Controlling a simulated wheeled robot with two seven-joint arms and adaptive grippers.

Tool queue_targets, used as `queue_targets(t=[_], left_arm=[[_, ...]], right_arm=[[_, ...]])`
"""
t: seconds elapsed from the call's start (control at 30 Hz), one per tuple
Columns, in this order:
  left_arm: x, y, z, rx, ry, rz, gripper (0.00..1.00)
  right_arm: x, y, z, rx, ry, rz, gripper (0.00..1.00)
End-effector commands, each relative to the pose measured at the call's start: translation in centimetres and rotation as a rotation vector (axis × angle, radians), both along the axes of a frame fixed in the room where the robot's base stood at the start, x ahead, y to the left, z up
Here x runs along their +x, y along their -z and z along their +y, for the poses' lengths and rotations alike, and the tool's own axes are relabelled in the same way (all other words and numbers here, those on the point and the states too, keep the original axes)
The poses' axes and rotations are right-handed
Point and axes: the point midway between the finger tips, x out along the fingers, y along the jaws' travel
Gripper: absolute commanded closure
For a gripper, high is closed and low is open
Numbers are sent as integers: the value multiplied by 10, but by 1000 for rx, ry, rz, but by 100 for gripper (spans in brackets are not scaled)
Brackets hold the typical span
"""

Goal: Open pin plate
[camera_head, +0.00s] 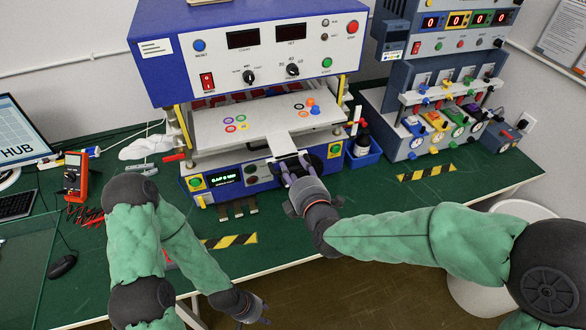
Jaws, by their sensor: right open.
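The blue-and-white keypad tester (250,60) stands on the green bench. Its pale grey plate (215,137), with coloured rings and orange and blue knobs on top, lies roughly level in the middle of the tester. A pale tab (282,143) sticks out from its front edge. My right gripper (292,163) is open just in front of this tab, with its fingers pointing at it. I cannot tell whether the fingers touch it. My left gripper (262,311) is low in front of the bench edge, away from the tester, and too small and dark to read.
A second tester (440,100) with several coloured clamps stands at the right. A blue bin (365,155) holding bottles sits between the testers. A red multimeter (74,172), a monitor (20,135) and a mouse (61,266) are at the left. Striped tape (230,241) marks the bench front.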

Motion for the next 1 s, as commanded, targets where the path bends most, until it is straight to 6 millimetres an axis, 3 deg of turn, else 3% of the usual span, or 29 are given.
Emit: queue_targets(t=[0.2, 0.5, 0.53, 0.67, 0.7, 1.0], left_arm=[[0, 2, 0, 0, 0, 0, 60], [0, 2, 0, 0, 0, 0, 60], [0, 2, 0, 0, 0, 0, 60], [0, 2, 0, 0, 0, 0, 60], [0, 2, 0, 0, 0, 0, 60], [0, 0, 0, 0, 0, 0, 60]], right_arm=[[15, 3, 5, 0, 0, -1, 55], [16, 3, 5, 0, 0, -1, 55], [16, 3, 5, 1, 0, -1, 58], [16, 3, 5, 1, 0, 0, 95], [16, 3, 5, 1, 0, 0, 100], [11, 3, 4, 0, -1, 1, 100]])
